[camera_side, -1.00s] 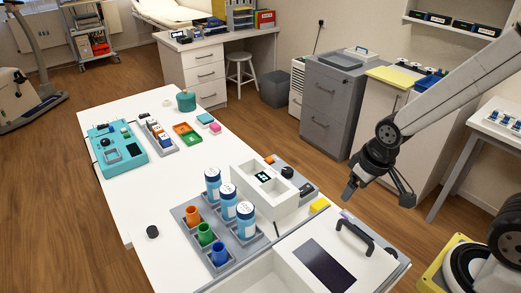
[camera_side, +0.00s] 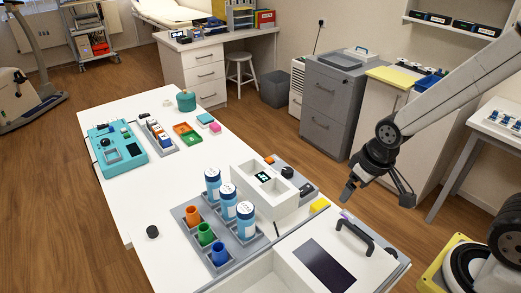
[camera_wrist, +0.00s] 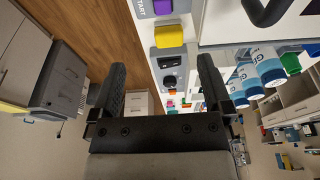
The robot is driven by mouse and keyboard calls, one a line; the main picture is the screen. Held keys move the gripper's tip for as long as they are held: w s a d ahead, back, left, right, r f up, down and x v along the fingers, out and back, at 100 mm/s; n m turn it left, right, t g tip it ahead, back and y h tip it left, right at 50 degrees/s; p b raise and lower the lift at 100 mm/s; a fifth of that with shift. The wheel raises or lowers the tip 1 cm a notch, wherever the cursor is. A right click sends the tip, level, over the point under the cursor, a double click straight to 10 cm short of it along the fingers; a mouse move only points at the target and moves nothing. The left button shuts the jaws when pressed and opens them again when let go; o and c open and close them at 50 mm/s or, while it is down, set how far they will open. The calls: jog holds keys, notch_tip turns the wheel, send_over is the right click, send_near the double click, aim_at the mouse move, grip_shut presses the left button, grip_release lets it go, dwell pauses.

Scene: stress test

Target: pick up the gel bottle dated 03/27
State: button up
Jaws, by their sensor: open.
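Three blue gel bottles with white labels stand upright in a grey rack (camera_side: 180,212) on the white table: a far one (camera_side: 212,187), a middle one (camera_side: 228,205) and a near one (camera_side: 245,221). The dates on their labels are too small to read. In the wrist view the bottles (camera_wrist: 269,66) show at the right, outside the fingers, with "GEL" lettering partly visible. My gripper (camera_side: 378,194) is open and empty, to the right of the rack, raised and beyond the table's right edge. Its two fingers (camera_wrist: 162,72) stand wide apart in the wrist view.
Orange (camera_side: 193,214), green (camera_side: 204,233) and blue (camera_side: 219,252) cups share the rack. A white divided box (camera_side: 277,206) stands between the bottles and my gripper. A handled lid (camera_side: 366,262) lies in front. A yellow block (camera_side: 319,205) sits near the table's right edge.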

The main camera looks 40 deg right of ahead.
jog(key=shift+r, duration=0.1)
notch_tip(320, 180, up, 5)
jog(key=m+t+y, duration=0.2)
jog(key=m+y, duration=0.9)
jog(key=m, duration=1.1)
send_over(249, 207)
jog(key=s+d, duration=0.2)
jog(key=d, duration=0.2)
jog(key=shift+m, duration=0.3)
notch_tip(249, 207, down, 8)
jog(key=shift+w+r, duration=0.15)
jog(key=shift+r, duration=0.1)
jog(key=shift+x, duration=3.95)
